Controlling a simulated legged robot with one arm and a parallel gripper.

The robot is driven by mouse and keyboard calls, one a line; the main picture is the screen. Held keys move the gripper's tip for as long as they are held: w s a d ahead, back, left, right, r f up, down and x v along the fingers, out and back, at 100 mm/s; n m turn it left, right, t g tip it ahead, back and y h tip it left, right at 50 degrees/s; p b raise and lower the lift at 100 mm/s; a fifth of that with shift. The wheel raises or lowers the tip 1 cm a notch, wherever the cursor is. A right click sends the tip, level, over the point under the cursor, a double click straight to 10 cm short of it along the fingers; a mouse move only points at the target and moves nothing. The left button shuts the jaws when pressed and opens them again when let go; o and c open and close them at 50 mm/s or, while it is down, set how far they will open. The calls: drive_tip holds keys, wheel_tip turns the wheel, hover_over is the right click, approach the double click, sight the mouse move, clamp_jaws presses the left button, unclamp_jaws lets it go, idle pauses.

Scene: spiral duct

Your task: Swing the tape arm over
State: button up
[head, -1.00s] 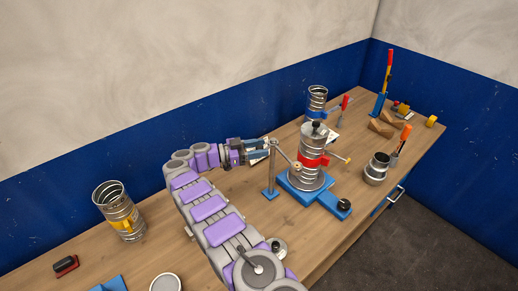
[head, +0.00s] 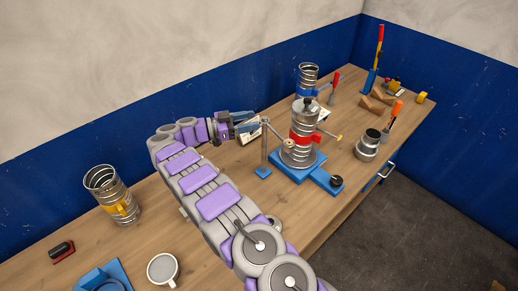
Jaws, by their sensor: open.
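The blue fixture (head: 318,173) holds an upright spiral duct (head: 303,123) with a red band (head: 303,139) around it. A grey post (head: 265,150) on a small blue foot stands just left of it. The thin tape arm (head: 277,131) runs from the post's top down to the right, with a pale round end (head: 289,145) against or in front of the duct, below the red band's left edge. My gripper (head: 257,126) is open at the post's top, left of the duct. Whether its fingers touch the tape arm or post I cannot tell.
Another duct (head: 307,82) with a blue band stands behind. A yellow-banded duct (head: 112,195) stands at left, and a metal pot (head: 369,146) at right. A mug (head: 162,269) is near the front.

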drive_tip(key=s+d+r+b, duration=0.1)
drive_tip(key=s+d, duration=0.2)
drive_tip(key=s, duration=1.1)
drive_tip(key=shift+s+r+b, duration=0.2)
drive_tip(key=shift+b, duration=0.15)
drive_tip(key=shift+d, duration=0.1)
